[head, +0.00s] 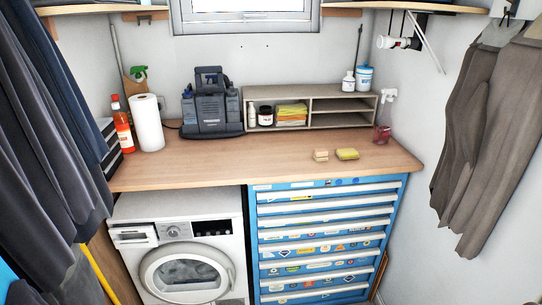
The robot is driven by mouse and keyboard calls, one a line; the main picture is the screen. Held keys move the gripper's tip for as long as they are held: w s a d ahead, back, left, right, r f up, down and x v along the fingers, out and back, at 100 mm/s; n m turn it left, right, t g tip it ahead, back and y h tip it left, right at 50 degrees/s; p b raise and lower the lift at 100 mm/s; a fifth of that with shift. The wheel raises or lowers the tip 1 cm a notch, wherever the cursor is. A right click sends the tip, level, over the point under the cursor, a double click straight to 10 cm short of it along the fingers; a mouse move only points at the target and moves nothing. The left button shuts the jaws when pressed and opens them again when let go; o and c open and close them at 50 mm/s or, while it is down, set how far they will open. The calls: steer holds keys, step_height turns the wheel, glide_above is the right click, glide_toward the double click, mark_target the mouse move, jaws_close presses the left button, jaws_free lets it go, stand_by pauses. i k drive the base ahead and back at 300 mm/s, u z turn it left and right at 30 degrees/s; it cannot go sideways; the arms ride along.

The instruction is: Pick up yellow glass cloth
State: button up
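A small stack of folded cloths sits in the lower left compartment of the low grey shelf (345,104) at the back of the wooden worktop. A yellow cloth (291,109) shows at the top of the stack, with orange and yellow-green layers below it. Which layer is the glass cloth I cannot tell for sure. My gripper is not in view.
A dark-lidded jar (265,116) and a white bottle (252,115) stand left of the cloths. A yellow sponge (347,154) and wooden block (320,155) lie in front. The spray bottle (383,118) stands right. The worktop (230,163) is clear at front centre.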

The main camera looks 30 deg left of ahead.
mark_target(347, 154)
steer(key=u, duration=0.75)
steer(key=k, duration=0.3)
steer(key=u, duration=0.85)
steer(key=i, duration=2.5)
steer(key=z, duration=0.45)
